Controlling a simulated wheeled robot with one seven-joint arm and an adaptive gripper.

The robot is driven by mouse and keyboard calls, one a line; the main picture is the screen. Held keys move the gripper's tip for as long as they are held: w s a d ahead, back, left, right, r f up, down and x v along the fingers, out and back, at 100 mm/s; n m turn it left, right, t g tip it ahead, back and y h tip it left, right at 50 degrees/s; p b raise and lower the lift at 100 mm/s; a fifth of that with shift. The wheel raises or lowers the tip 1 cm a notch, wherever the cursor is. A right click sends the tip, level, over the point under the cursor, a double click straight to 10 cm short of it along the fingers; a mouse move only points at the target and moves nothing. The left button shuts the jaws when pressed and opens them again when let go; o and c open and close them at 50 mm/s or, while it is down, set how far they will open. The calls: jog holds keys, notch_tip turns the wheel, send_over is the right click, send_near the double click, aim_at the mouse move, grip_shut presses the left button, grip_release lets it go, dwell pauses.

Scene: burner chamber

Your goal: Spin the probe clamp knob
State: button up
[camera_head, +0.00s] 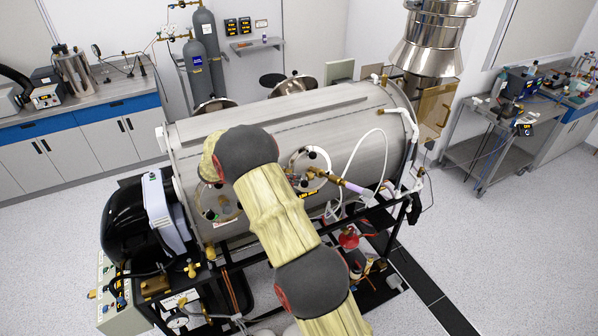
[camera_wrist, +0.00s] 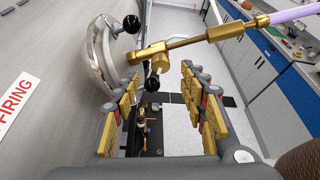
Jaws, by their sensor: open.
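A brass probe (camera_wrist: 200,38) with a purple sleeve runs out from a round metal port (camera_wrist: 97,62) on the chamber wall in the wrist view. A brass clamp block (camera_wrist: 160,63) sits on it, with a small black knob (camera_wrist: 152,84) below. Another black knob (camera_wrist: 131,23) sits at the port's rim. My gripper (camera_wrist: 159,77) is open, its gold-padded fingers spread either side of the lower knob in the picture; contact is not seen. In the head view the probe (camera_head: 322,174) shows right of my arm, which hides my gripper.
The big steel chamber (camera_head: 330,110) stands on a black frame. A white hose (camera_head: 362,150) loops near the probe. A red item (camera_head: 349,238) sits low under the chamber. Bare floor (camera_head: 500,240) lies to the right; counters and gas cylinders (camera_head: 208,50) stand behind.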

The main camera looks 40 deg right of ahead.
aim_at(307, 176)
jog(key=p+x, duration=0.2)
jog(key=x, duration=0.5)
jog(key=shift+c, duration=0.7)
grip_shut()
